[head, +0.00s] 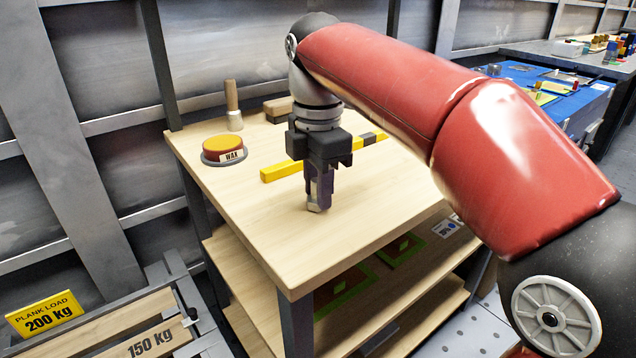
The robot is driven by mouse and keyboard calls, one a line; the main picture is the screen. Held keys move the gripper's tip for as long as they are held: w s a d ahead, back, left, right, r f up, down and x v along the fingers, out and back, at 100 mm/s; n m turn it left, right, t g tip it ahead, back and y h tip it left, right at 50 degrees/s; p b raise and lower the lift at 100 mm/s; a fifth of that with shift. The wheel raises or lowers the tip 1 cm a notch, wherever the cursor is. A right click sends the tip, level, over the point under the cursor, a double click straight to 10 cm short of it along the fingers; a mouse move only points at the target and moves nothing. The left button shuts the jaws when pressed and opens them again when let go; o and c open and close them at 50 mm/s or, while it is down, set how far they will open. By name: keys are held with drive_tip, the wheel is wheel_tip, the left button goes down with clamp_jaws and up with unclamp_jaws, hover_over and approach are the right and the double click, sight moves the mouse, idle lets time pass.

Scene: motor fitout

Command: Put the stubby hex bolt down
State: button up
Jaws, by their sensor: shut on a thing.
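The stubby hex bolt (314,208) is a small grey metal piece at the lower end of my gripper (319,194). My gripper points straight down over the front middle of the pale wooden table (376,223). Its jaws are shut on the bolt. The bolt's lower end is at or very close to the tabletop; I cannot tell whether it touches. The fingers hide the bolt's upper part.
A wax tin (224,148), a wooden-handled tool (233,108) and a wooden block (277,108) stand farther back. The tabletop's front and right are clear. Shelves (244,277) lie below.

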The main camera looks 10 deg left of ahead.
drive_tip(key=shift+f, duration=0.15)
drive_tip(key=o, duration=1.2)
